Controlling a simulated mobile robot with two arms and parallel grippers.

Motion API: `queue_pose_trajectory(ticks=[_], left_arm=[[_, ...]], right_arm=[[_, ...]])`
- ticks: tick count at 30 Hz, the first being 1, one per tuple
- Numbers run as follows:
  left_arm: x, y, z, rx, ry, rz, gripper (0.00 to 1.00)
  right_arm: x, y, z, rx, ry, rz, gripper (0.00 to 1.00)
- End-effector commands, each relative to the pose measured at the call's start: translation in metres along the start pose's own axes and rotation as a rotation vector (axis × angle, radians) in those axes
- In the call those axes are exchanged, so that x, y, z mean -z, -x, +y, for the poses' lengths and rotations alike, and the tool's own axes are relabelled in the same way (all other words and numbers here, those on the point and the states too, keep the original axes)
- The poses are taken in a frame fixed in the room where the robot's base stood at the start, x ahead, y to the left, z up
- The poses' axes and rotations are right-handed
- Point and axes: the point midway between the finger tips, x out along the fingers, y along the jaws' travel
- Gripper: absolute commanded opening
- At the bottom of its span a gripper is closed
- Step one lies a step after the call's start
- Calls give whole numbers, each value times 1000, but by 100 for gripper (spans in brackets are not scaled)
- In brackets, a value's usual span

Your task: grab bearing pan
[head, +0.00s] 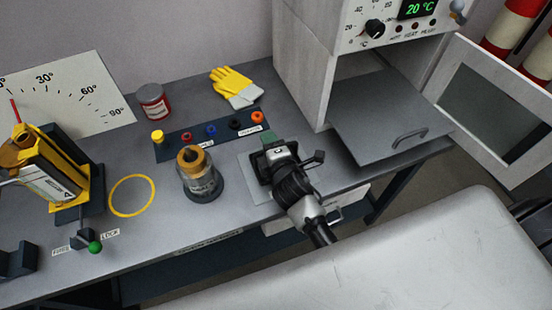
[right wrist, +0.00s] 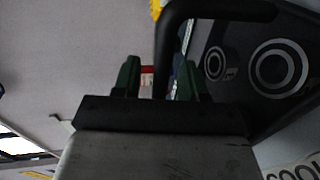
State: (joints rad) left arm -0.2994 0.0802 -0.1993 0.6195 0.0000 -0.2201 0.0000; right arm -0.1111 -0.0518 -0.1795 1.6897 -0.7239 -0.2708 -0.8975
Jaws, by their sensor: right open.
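My right gripper (head: 268,138) is open above the grey mat (head: 256,187) on the bench in the head view. In the right wrist view its two green fingers (right wrist: 157,80) stand apart. A black curved handle (right wrist: 205,10) passes between them, and I cannot tell whether they touch it. A dark pan-like surface (right wrist: 232,82) with two pale ring shapes lies to the right of the fingers; it appears to be the bearing pan. In the head view the gripper hides most of this spot. My left gripper is not in view.
An oven (head: 305,70) stands at the back right, with its door (head: 500,115) open and a grey handled plate (head: 375,110) jutting out. A brass-topped cylinder (head: 202,180), a row of coloured knobs (head: 211,130) and yellow gloves (head: 232,82) are left of the gripper.

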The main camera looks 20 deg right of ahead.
Motion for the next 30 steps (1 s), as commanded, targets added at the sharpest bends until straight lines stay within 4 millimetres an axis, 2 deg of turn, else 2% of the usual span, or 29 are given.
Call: queue_pose_trajectory(ticks=[7,15,30], left_arm=[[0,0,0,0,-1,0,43],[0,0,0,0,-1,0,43],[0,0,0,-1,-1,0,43]], right_arm=[[0,-2,0,1,-1,0,42],[0,-2,0,1,-1,0,1],[0,-2,2,-2,-1,0,0]])
